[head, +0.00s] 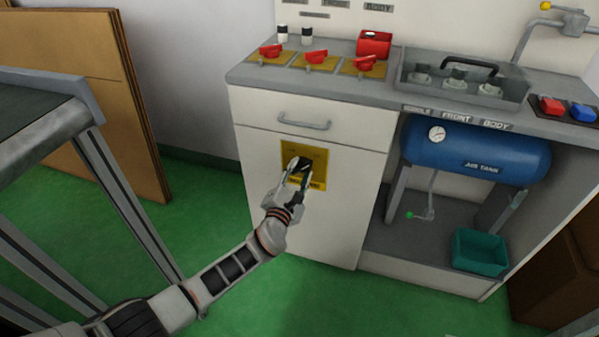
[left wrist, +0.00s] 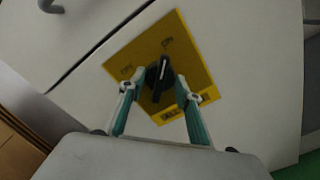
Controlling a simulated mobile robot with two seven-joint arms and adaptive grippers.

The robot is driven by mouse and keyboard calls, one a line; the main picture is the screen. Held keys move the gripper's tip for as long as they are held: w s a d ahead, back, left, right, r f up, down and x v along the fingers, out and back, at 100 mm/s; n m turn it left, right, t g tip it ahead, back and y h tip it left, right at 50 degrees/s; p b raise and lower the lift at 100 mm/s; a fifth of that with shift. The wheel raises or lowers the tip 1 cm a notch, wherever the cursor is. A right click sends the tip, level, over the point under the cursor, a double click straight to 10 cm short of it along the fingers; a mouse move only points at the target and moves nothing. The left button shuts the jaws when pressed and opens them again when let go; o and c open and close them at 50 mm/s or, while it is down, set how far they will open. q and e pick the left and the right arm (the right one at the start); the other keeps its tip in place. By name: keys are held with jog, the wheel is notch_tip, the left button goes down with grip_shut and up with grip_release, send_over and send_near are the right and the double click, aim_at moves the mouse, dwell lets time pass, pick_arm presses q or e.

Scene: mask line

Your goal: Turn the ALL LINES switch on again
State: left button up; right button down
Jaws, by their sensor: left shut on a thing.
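The ALL LINES switch is a yellow plate (head: 318,155) with a black knob on the white cabinet front, below a drawer handle. In the left wrist view the plate (left wrist: 199,71) is tilted, with small words that look like OFF at left and ON at top; its lower label is partly covered. The black knob (left wrist: 157,80) has a pale mark at its upper end, toward the ON word. My left gripper (head: 299,167) is shut on the knob, with one fingertip on each side in the left wrist view (left wrist: 155,88). My right gripper is not in view.
Red handles on yellow plates (head: 316,57) line the counter top. A grey tray (head: 407,75) with a black handle stands to their right. A blue air tank (head: 475,150) and a teal bin (head: 480,252) are in the open bay. A dark-topped table (head: 35,120) is at left.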

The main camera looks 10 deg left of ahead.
pick_arm(q)
jog(key=shift+f, duration=0.1)
jog(key=o, duration=1.1)
jog(key=shift+s+a, duration=0.1)
jog(key=shift+s, duration=0.5)
jog(key=s+a, duration=0.2)
jog(key=s, duration=0.8)
jog(key=shift+s+a, duration=0.15)
jog(key=shift+s, duration=0.15)
